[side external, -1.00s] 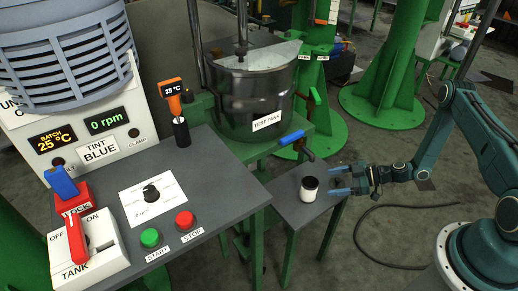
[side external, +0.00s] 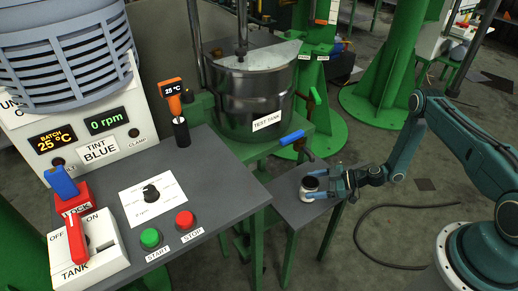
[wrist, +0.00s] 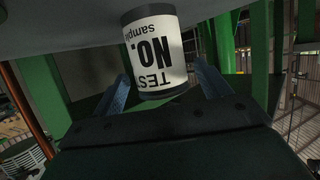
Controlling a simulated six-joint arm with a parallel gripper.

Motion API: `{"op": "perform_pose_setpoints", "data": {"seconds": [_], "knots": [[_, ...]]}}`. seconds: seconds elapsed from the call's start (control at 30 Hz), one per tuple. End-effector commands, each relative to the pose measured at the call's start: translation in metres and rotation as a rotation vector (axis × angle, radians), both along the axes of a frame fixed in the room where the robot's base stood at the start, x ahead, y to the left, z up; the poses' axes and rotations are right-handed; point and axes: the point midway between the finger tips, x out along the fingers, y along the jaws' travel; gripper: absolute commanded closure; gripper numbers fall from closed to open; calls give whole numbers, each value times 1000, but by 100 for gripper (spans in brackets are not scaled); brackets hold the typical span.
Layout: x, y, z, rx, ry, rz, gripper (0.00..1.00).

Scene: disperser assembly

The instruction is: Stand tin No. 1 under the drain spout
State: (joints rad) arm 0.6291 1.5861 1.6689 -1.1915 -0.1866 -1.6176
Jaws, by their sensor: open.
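A small white tin (side external: 308,183) with a dark top stands upright on the low grey stand (side external: 290,207) in the side view. In the wrist view the tin (wrist: 158,50) appears inverted, and its label reads "TEST sample NO."; its number is hidden. My gripper (side external: 318,185) is open and low at the stand, with its blue fingers reaching to the tin from the right. In the wrist view the fingers (wrist: 164,85) lie on either side of the tin, with gaps visible. The drain spout (side external: 306,149) hangs below the blue valve handle (side external: 291,137), behind the tin.
The test tank (side external: 245,100) stands on a green frame behind the stand. The control bench (side external: 220,185) rises close on the left, with buttons and switches. A dark hose (side external: 375,210) lies on the floor to the right. The air above the stand's front is clear.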

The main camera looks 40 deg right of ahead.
Motion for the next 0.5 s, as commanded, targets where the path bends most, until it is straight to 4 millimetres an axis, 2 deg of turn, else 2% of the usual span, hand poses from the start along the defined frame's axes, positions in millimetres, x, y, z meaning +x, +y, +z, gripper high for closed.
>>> {"op": "perform_pose_setpoints", "data": {"seconds": [0.3, 0.5], "knots": [[20, 23, -14, -2, 1, 3, 24], [23, 25, -16, -1, 2, 0, 24]]}}
